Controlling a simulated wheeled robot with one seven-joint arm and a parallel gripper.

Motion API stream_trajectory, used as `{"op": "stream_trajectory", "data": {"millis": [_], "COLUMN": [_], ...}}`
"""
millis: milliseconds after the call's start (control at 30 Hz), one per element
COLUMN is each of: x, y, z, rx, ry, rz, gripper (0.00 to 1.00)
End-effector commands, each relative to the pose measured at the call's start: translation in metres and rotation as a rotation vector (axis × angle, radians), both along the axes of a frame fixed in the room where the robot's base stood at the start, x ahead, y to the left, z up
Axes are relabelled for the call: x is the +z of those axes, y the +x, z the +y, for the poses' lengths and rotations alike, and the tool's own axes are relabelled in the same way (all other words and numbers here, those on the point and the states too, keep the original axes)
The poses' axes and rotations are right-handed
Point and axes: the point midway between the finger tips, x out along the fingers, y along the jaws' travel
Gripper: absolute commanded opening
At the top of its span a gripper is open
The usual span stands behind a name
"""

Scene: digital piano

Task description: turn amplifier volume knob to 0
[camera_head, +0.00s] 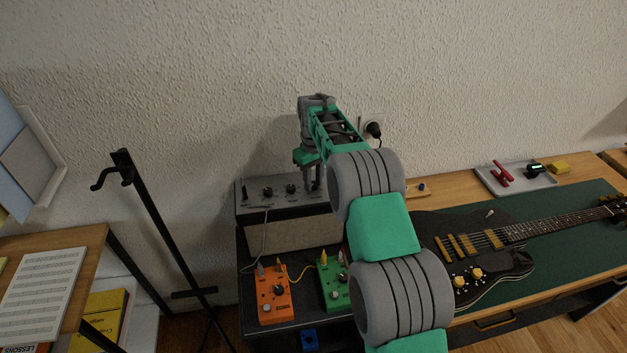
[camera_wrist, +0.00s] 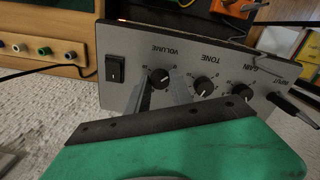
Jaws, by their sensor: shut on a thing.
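The amplifier (camera_head: 292,236) stands at the left end of the table with its control panel facing up. In the wrist view the panel (camera_wrist: 215,68) is labelled VOLUME, TONE, GAIN and INPUT. The black volume knob (camera_wrist: 159,77) sits between my gripper's fingertips (camera_wrist: 160,86), one finger on each side. My gripper (camera_head: 313,187) points down at the right part of the panel in the head view and is shut on the knob. The tone knob (camera_wrist: 204,86) is free to the right. I cannot clearly read the volume knob's pointer.
A black rocker switch (camera_wrist: 116,70) lies left of the volume knob. A cable plug (camera_wrist: 287,107) is in the input. Orange (camera_head: 272,295) and green (camera_head: 335,283) pedals lie in front of the amplifier. A guitar (camera_head: 480,255) lies to the right; the wall is close behind.

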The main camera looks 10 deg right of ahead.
Motion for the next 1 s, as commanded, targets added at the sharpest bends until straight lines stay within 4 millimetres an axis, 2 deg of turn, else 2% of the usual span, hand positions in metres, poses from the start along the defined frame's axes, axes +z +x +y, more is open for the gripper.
{"op": "stream_trajectory", "data": {"millis": [133,167,400,700,767,1000], "x": [0.0,0.0,0.0,0.005,0.013,0.061], "y": [0.0,0.0,0.0,0.001,0.001,0.001], "z": [0.0,0.0,0.0,0.0,0.0,0.0], "rx": [0.0,-0.001,-0.001,-0.001,-0.001,-0.001], "ry": [0.0,0.0,0.0,0.0,0.0,0.0], "rz": [-0.001,-0.001,-0.001,-0.003,-0.004,-0.004], "gripper": [0.0,0.29,0.49,0.49,0.49,0.49]}}
